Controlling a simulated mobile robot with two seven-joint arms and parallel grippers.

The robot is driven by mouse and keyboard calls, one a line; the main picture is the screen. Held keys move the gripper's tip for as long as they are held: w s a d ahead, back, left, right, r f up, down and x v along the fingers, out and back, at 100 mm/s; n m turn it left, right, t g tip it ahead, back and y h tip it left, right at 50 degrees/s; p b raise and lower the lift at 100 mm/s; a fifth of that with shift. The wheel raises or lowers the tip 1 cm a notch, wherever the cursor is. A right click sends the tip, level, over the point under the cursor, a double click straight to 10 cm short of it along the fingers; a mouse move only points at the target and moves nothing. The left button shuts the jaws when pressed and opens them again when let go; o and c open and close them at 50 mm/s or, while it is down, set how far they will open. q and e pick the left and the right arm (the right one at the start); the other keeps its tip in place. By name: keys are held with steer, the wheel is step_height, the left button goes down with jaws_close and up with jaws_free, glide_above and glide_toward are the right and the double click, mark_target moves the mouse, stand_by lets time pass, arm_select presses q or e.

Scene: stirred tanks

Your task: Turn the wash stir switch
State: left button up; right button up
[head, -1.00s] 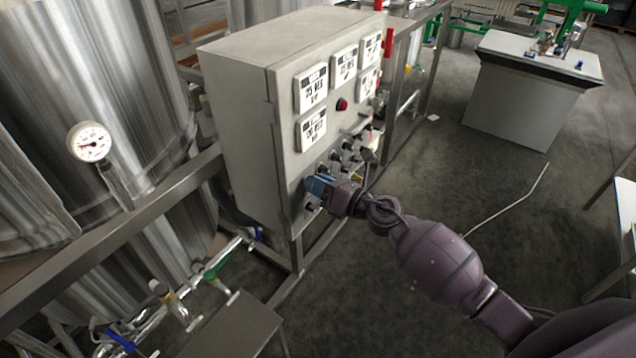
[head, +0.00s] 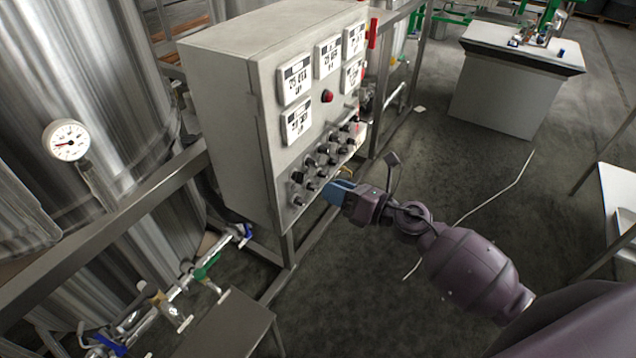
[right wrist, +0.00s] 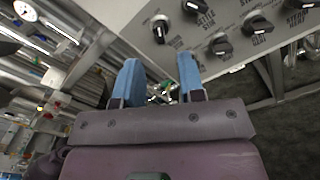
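A grey control cabinet (head: 225,100) carries rows of black rotary switches (head: 310,161) low on its front panel. In the right wrist view, several switches show close up: the leftmost switch (right wrist: 160,27), another switch (right wrist: 221,46) right of it, and more to the right. Their labels are partly cut off or too blurred for me to pick out the wash stir switch with certainty. My right gripper (head: 340,191) has blue fingers and is just in front of and below the switches. In the right wrist view the gripper (right wrist: 162,80) is open and empty, touching no switch. My left gripper is not in view.
Several white displays (head: 296,80) and a red button (head: 327,96) sit above the switches. Steel tanks (head: 85,100), a metal frame and valved pipes lie left of and below the cabinet. The floor (head: 440,150) to the right is mostly free, with a grey bench (head: 500,100) behind.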

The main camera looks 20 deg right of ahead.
steer(key=shift+v, duration=1.55)
steer(key=d+f+m+t+h, duration=0.1)
steer(key=d+m+t+h, duration=0.2)
steer(key=m, duration=0.8)
steer(key=d+f+m+t+h, duration=0.15)
steer(key=m+h, duration=0.35)
steer(key=m, duration=0.6)
steer(key=s+f+m+g+h, duration=0.3)
steer(key=s+f+m+g, duration=0.4)
steer(key=s+f+m, duration=0.7)
steer(key=s+f, duration=0.1)
steer(key=s, duration=0.3)
steer(key=shift+s+a+f, duration=0.25)
steer(key=shift+a+f, duration=0.05)
steer(key=shift+a, duration=0.1)
